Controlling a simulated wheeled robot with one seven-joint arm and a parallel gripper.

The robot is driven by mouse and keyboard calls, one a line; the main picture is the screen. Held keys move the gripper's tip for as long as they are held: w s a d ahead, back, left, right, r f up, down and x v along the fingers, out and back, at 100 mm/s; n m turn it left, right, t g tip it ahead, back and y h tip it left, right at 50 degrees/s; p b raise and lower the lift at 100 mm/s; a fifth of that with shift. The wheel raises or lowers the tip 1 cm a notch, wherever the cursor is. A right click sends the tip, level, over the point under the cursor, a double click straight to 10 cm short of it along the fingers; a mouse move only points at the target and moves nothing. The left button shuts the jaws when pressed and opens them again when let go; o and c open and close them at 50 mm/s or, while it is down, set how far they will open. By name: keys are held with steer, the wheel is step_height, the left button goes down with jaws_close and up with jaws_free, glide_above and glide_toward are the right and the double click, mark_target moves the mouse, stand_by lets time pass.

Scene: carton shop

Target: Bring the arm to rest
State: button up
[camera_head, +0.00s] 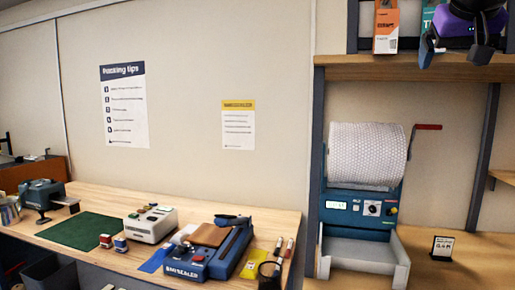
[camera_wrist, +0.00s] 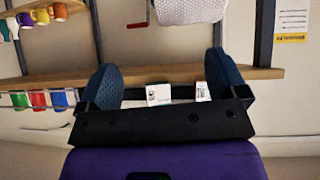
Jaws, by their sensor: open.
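My gripper (camera_head: 455,50) is at the top right of the head view, raised in front of the upper shelf. Its purple body is partly cut off by the frame edge. In the wrist view my gripper (camera_wrist: 163,75) shows two blue fingers spread wide apart. I see nothing held between them. White cards (camera_wrist: 158,95) show in the gap between the fingers, beyond them by the shelf.
An orange carton (camera_head: 386,30) stands on the upper shelf (camera_head: 400,68), left of my gripper. Below are a bubble-wrap roll (camera_head: 367,155) with a red-handled crank and a blue machine (camera_head: 352,208). A workbench (camera_head: 200,203) with a blue sealer (camera_head: 205,262) is at left.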

steer(key=s+a+f+n+g+y, duration=0.1)
steer(key=s+a+f, duration=0.1)
steer(key=s+f, duration=0.4)
steer(key=s+a+f+n+g+y, duration=0.1)
steer(key=s+f, duration=0.5)
steer(key=f, duration=0.7)
steer(key=s+a+f+n+g+y, duration=0.1)
steer(key=s+a+f+g, duration=0.1)
steer(key=s+f, duration=0.5)
step_height(320, 180, down, 3)
steer(key=shift+a+r+y, duration=0.1)
steer(key=shift+a+y, duration=0.2)
steer(key=shift+a, duration=0.55)
steer(key=shift+c, duration=0.4)
